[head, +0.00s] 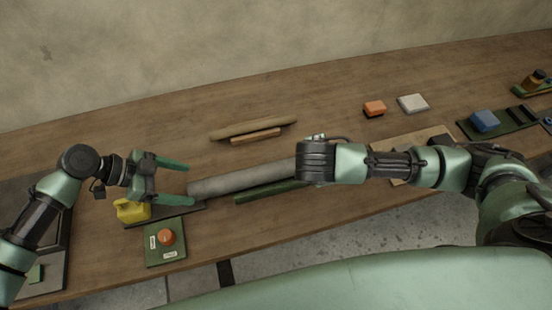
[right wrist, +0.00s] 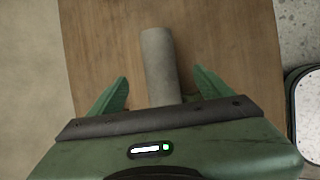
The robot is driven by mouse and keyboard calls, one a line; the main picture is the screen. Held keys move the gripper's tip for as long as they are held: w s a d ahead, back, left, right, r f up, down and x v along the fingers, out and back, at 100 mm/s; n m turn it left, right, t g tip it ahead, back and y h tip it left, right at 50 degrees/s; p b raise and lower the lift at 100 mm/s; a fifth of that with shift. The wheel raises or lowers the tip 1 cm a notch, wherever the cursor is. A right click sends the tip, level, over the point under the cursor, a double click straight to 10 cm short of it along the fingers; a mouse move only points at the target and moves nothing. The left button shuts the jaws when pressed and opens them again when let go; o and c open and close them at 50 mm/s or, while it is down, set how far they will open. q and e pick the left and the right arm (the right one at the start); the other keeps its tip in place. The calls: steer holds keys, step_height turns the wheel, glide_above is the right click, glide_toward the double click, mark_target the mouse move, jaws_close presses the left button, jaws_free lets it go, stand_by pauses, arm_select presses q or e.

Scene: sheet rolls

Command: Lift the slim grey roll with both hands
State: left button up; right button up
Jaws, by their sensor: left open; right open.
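The slim grey roll (head: 242,178) lies on the wooden table in the head view, slightly slanted, between my two arms. My left gripper (head: 188,183) is open at its left end, with its fingers pointing right, one on the far side and one on the near side. Whether they touch the roll I cannot tell. My right gripper is hidden behind its own wrist in the head view, over the roll's right end. In the right wrist view my right gripper (right wrist: 161,90) is open, its two fingers on either side of the grey roll (right wrist: 158,60), with gaps.
A green strip (head: 265,192) lies along the roll's near side. A brown roll (head: 250,126) lies behind it. A yellow object (head: 131,211) and a green plate with an orange knob (head: 166,237) are near my left gripper. An orange block (head: 374,108) and pale block (head: 412,103) sit farther right.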

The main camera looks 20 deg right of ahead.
mark_target(206, 188)
arm_select(q)
steer(key=shift+s+a, duration=0.1)
steer(key=shift+s, duration=0.15)
steer(key=shift+x, duration=3.9)
arm_select(e)
steer(key=shift+x, duration=3.8)
arm_select(q)
steer(key=shift+w, duration=0.1)
arm_select(e)
steer(key=shift+s, duration=0.15)
arm_select(q)
jaws_close()
arm_select(e)
jaws_close()
arm_select(q)
steer(key=shift+r, duration=0.1)
